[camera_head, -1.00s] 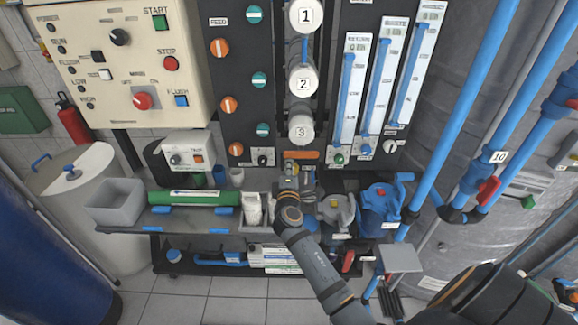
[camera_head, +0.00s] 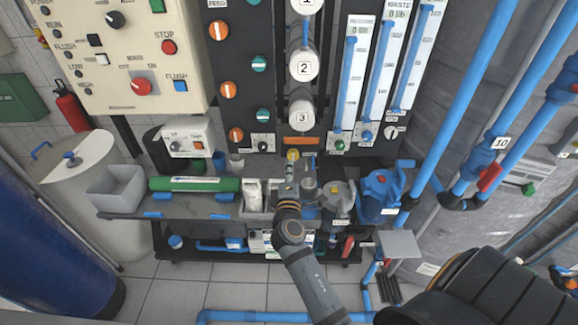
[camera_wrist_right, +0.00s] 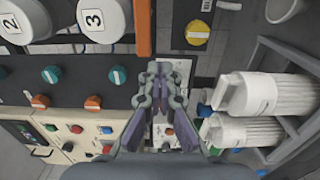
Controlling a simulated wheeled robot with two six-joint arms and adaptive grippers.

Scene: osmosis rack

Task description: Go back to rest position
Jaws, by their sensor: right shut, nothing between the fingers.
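My right gripper (camera_head: 290,178) is in front of the osmosis rack's lower middle, below the white cylinder marked 3 (camera_head: 301,115). In the right wrist view the gripper (camera_wrist_right: 168,72) has its fingers together with nothing between them. A yellow knob (camera_head: 292,155) shows just beyond the gripper; it also shows in the right wrist view (camera_wrist_right: 197,33), apart from the fingers. My left gripper is not in view.
A grey shelf (camera_head: 130,214) holds a green cylinder (camera_head: 194,184) and a grey bin (camera_head: 116,185). A blue pump (camera_head: 380,192) stands right of my gripper. Blue pipes (camera_head: 462,95) rise at the right. Tiled floor is open at front left.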

